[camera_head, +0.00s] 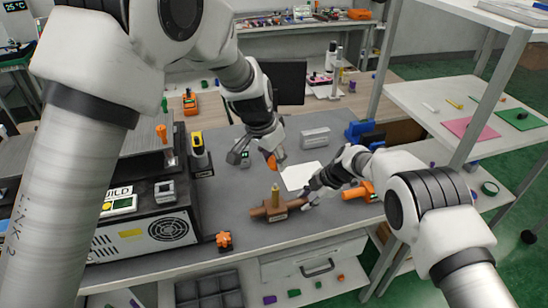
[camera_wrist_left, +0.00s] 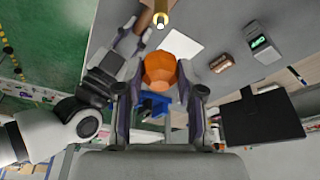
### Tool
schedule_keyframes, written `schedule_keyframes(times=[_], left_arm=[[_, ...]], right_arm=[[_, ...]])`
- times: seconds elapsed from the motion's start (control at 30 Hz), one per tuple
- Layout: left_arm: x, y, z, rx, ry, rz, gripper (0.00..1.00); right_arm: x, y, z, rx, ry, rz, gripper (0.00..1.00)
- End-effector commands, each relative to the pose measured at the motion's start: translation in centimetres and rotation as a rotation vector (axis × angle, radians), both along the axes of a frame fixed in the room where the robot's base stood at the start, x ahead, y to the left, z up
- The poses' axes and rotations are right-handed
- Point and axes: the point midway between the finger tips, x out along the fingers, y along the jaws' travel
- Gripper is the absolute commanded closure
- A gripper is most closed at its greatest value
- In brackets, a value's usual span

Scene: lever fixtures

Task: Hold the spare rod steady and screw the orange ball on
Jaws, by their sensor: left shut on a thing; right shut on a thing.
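The orange ball (camera_head: 271,163) is between the fingers of my left gripper (camera_head: 277,156), which is shut on it above the table. It also fills the space between the fingers in the left wrist view (camera_wrist_left: 160,71). Below the ball a brown rod (camera_head: 258,211) lies on the table, with a brass post (camera_head: 275,194) standing up from it. The ball is clearly apart from the post. My right gripper (camera_head: 309,197) is shut on the right end of the brown rod. In the left wrist view the post (camera_wrist_left: 161,20) shows nearly end-on, beyond the ball.
A white sheet (camera_head: 302,176) and a grey box (camera_head: 314,138) lie behind the rod. An orange star knob (camera_head: 223,240) is near the front edge. A black machine (camera_head: 150,232) stands at left. A blue object (camera_head: 360,130) and shelving (camera_head: 460,150) are at right.

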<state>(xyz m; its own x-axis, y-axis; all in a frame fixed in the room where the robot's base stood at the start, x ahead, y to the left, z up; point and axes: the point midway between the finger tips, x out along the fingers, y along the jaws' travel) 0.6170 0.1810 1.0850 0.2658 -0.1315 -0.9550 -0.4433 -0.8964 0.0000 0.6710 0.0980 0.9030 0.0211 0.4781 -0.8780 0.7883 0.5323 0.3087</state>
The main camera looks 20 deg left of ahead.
Motion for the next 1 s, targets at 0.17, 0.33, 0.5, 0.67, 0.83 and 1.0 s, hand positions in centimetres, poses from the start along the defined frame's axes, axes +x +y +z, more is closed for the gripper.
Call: schedule_keyframes(times=[0.17,0.33,0.5,0.67,0.83,1.0], left_arm=[[0.0,0.0,0.0,0.0,0.0,0.0,0.92],[0.0,0.0,0.0,0.0,0.0,0.0,0.92],[0.0,0.0,-0.3,0.0,0.0,0.001,0.92],[0.0,0.0,-1.5,0.001,0.004,0.002,0.92],[0.0,0.0,-3.3,0.001,0.004,0.005,0.92],[0.0,0.0,-4.6,0.002,0.004,0.006,0.92]], right_arm=[[0.0,0.0,-0.1,-0.001,0.001,0.0,1.0],[-0.1,0.0,-0.1,-0.001,0.001,0.001,1.0],[-0.1,0.0,-0.1,-0.001,0.001,0.001,1.0],[-0.1,0.0,-0.1,-0.001,0.001,0.001,1.0],[-0.1,0.0,-0.1,0.0,0.002,0.001,1.0],[-0.1,0.0,-0.1,-0.001,0.001,0.001,1.0]])
